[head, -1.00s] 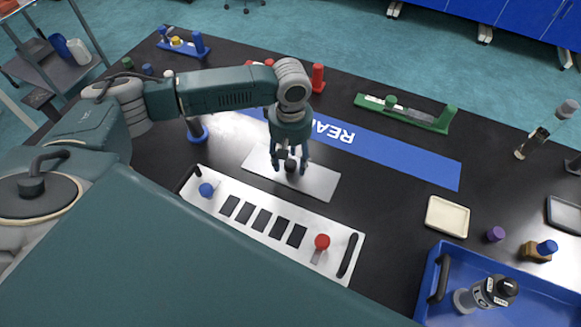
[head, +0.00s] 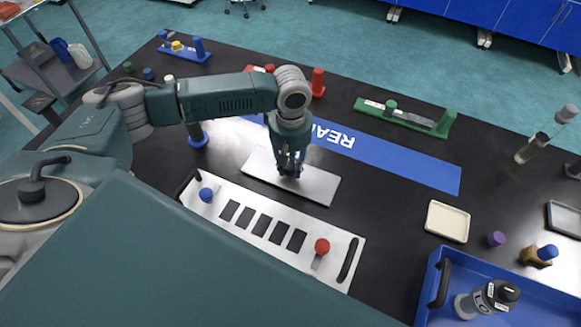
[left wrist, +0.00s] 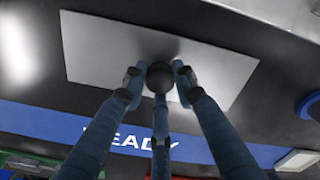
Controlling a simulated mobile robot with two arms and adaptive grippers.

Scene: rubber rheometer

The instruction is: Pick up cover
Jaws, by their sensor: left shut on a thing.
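The cover is a flat grey-white plate (head: 318,184) lying on the black table, with a dark round knob in its middle. In the left wrist view the plate (left wrist: 100,50) fills the upper middle, and the black knob (left wrist: 160,77) sits between the fingers. My left gripper (head: 289,168) points down over the plate's middle and is shut on the knob. In the head view its fingers mostly hide the knob. The plate seems to rest on the table. My right gripper is not in view.
A white panel (head: 214,212) with dark slots, black handles and blue and red knobs lies in front of the plate. A blue READY strip (head: 400,163) lies behind it. A blue tray (head: 428,272) holding a bottle and a cream dish (head: 447,221) stand to the right.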

